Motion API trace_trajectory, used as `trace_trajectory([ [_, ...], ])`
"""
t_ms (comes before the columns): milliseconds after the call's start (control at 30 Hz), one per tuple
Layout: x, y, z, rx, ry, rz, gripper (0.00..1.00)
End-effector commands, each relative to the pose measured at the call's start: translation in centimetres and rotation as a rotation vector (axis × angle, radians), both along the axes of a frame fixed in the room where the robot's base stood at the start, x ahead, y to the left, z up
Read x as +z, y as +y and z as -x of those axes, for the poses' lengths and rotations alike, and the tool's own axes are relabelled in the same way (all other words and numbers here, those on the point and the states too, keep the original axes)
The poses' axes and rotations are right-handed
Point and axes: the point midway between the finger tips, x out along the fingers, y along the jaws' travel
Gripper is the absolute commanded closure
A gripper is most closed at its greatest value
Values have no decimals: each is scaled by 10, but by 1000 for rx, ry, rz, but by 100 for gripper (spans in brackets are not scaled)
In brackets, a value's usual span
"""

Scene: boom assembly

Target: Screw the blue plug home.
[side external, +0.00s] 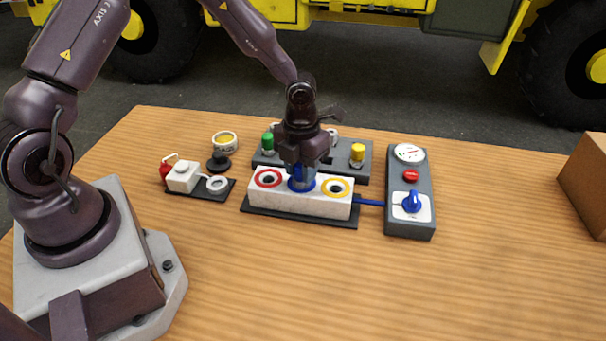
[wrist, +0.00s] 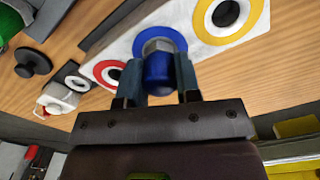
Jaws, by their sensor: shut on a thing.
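The white block (side external: 317,203) stands on a dark base plate and has a red-ringed port, a blue-ringed port and a yellow-ringed port. The blue plug (wrist: 159,72) shows in the wrist view between my fingers, with a grey metal hex section at the blue ring (wrist: 178,38). My gripper (wrist: 160,82) is shut on the plug, directly over the middle, blue-ringed port (side external: 301,188). In the side view my gripper (side external: 302,172) mostly hides the plug. The plug's thread and how deep it sits cannot be seen.
A grey rack (side external: 366,158) behind the block holds a green plug (side external: 267,139) and a yellow plug (side external: 357,153). A gauge panel (side external: 409,222) with a blue knob stands right. A small pump unit (side external: 184,178), a black knob (side external: 218,161) and a yellow-filled cup (side external: 225,140) are left. The front table is clear.

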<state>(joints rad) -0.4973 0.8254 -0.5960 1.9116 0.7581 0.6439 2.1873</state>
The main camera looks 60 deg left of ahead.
Motion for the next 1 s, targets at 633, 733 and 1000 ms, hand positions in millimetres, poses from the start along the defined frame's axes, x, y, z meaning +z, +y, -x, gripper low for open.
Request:
trace_trajectory([
  [633,0,-1,0,232,-2,-2,47],
  [733,0,0,0,430,-2,-2,47],
  [1000,0,-1,0,929,-2,-1,47],
])
